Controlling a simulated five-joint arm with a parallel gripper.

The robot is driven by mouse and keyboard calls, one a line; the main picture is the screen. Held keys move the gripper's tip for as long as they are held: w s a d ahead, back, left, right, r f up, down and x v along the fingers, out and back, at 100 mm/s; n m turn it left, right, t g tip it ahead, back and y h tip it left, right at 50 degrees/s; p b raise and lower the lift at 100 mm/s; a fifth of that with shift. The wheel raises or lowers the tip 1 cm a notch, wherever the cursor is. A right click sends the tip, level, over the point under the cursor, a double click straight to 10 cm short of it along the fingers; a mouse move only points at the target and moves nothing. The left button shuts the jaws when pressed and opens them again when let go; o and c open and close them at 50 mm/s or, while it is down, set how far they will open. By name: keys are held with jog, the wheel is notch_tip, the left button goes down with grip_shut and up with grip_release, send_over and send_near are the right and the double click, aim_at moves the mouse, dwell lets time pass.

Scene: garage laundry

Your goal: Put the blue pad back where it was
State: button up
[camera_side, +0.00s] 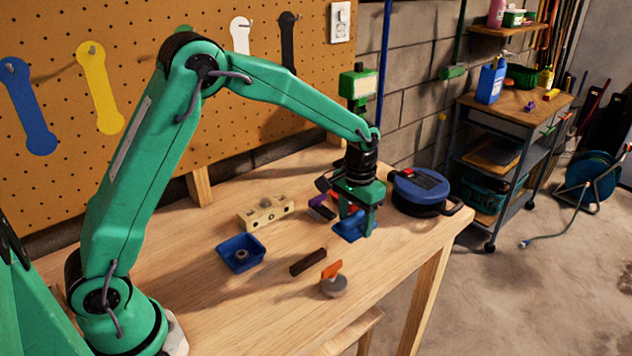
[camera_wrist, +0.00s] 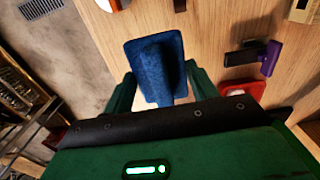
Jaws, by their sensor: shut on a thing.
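The blue pad (camera_wrist: 155,60) is a dark blue rectangular block between my fingers in the wrist view. In the side view its blue edge (camera_side: 347,229) shows low between and beside the fingers, close to the tabletop. My gripper (camera_side: 358,224) points down near the right part of the bench and is shut on the pad. In the wrist view my gripper (camera_wrist: 160,88) has one green finger on each side of it. I cannot tell whether the pad touches the wood. Part of the pad is hidden by the fingers.
Near the gripper are a purple and black piece (camera_side: 322,207) and a red item (camera_wrist: 242,89). A blue and black round case (camera_side: 420,190) stands close right. Left are a wooden block (camera_side: 265,212) and blue tray (camera_side: 229,262). A dark bar (camera_side: 308,262) and orange-handled disc (camera_side: 334,287) lie in front.

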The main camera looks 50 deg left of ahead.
jog(key=shift+s, duration=0.1)
jog(key=shift+s+a+r, duration=0.1)
jog(key=shift+s+r, duration=0.15)
jog(key=shift+s, duration=0.2)
jog(key=s+a+r, duration=0.2)
jog(key=s, duration=1)
jog(key=shift+s+a+r, duration=0.15)
jog(key=shift+s+r, duration=0.2)
jog(key=shift+s, duration=0.05)
jog(key=shift+a, duration=0.1)
send_over(285, 243)
notch_tip(285, 243, down, 7)
jog(key=shift+f, duration=2)
jog(key=shift+f, duration=0.2)
